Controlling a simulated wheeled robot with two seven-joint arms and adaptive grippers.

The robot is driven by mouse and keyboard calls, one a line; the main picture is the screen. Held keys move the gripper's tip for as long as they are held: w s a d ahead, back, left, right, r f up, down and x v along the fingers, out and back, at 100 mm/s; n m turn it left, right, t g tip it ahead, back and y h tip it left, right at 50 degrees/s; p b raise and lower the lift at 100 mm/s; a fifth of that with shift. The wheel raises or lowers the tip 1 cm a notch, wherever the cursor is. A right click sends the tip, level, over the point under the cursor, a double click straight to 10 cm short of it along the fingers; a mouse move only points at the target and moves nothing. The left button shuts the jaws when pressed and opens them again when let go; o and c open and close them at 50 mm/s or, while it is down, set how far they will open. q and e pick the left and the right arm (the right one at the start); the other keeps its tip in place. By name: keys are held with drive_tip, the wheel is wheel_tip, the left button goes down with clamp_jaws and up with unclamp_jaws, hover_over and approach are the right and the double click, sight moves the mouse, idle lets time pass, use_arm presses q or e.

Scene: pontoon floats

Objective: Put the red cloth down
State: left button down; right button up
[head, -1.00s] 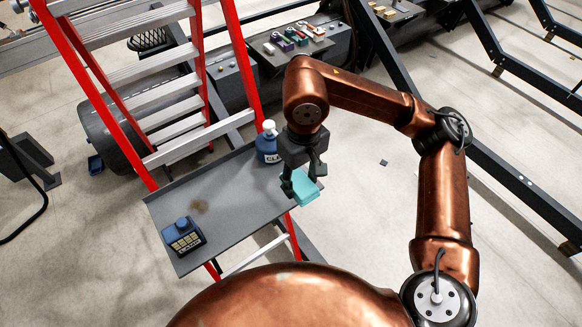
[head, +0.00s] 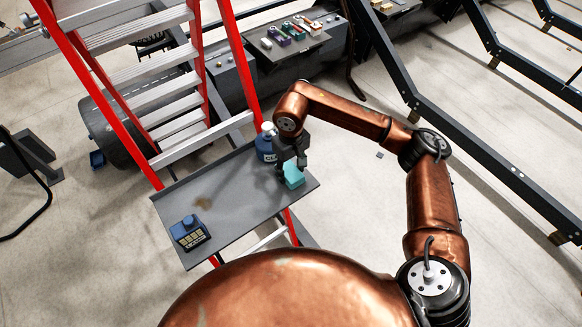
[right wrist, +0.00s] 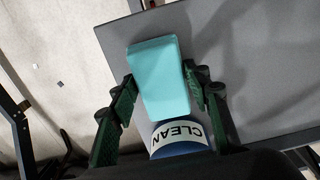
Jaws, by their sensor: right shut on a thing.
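No red cloth shows in either view; the thing held is a turquoise folded cloth or block (head: 294,177). My right gripper (head: 289,171) is shut on it at the right end of the grey tray (head: 245,190) of the red ladder. In the right wrist view the turquoise thing (right wrist: 158,75) sits between the two fingers, above the tray (right wrist: 245,65). I cannot tell whether it touches the tray. My left gripper is not in view.
A blue bottle (head: 265,148) with a "CLEAN" label stands close behind my right gripper. A dark blue-and-yellow item (head: 189,234) sits at the tray's near left corner.

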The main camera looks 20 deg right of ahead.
sight(291, 172)
drive_tip(key=shift+f, duration=0.15)
drive_tip(key=shift+f+b, duration=0.15)
drive_tip(key=shift+b, duration=0.2)
drive_tip(key=o, duration=1)
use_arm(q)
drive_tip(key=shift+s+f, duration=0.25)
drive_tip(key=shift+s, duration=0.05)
use_arm(e)
drive_tip(key=shift+o, duration=0.2)
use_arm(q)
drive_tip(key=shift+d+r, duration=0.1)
use_arm(e)
drive_tip(key=shift+r+p, duration=0.25)
drive_tip(key=shift+p, duration=0.1)
use_arm(q)
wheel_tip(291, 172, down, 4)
drive_tip(key=b, duration=0.4)
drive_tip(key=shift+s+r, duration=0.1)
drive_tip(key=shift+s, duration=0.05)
use_arm(e)
wheel_tip(291, 172, up, 12)
